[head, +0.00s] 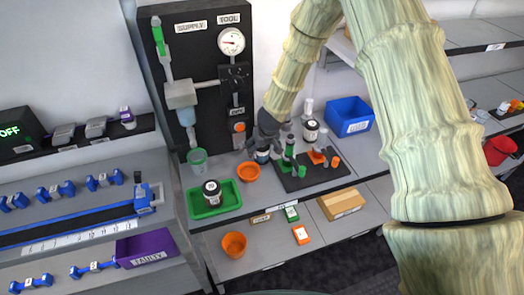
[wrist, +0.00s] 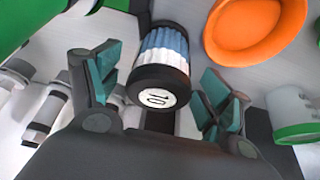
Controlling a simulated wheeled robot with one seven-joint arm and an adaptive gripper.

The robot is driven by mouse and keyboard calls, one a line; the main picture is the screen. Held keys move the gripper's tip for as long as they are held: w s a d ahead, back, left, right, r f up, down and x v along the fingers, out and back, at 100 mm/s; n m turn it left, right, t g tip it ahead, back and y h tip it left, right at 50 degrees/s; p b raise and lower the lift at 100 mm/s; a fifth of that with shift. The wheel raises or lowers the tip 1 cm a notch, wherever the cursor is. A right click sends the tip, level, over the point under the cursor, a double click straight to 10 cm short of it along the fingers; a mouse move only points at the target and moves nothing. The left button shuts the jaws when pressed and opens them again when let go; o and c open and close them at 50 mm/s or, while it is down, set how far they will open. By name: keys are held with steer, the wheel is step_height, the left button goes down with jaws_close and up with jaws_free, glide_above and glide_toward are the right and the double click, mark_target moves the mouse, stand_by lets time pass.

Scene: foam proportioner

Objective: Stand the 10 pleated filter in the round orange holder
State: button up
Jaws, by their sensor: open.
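The pleated filter marked 10 (wrist: 160,60) has blue and white pleats and a dark end cap. In the wrist view it sits between the spread fingers of my gripper (wrist: 160,80), with a visible gap on each side. In the head view the filter (head: 262,156) shows below my gripper (head: 264,143) on the grey bench and is partly hidden by it. My gripper is open and holds nothing. The round orange holder (head: 248,172) stands on the bench just left of the filter and looks empty. In the wrist view the orange holder (wrist: 255,25) is at the upper right.
A green tray (head: 228,204) with a dark-lidded jar (head: 212,191) stands at left. A green cup (head: 197,160) is behind it. A black board (head: 318,176) with green and orange parts lies close at right. Another orange bowl (head: 234,244) is on the lower shelf.

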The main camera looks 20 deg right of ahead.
steer(key=shift+w+f, duration=0.15)
steer(key=shift+f, duration=0.25)
steer(key=c, duration=1.2)
steer(key=shift+c, duration=0.2)
steer(key=shift+r, duration=0.15)
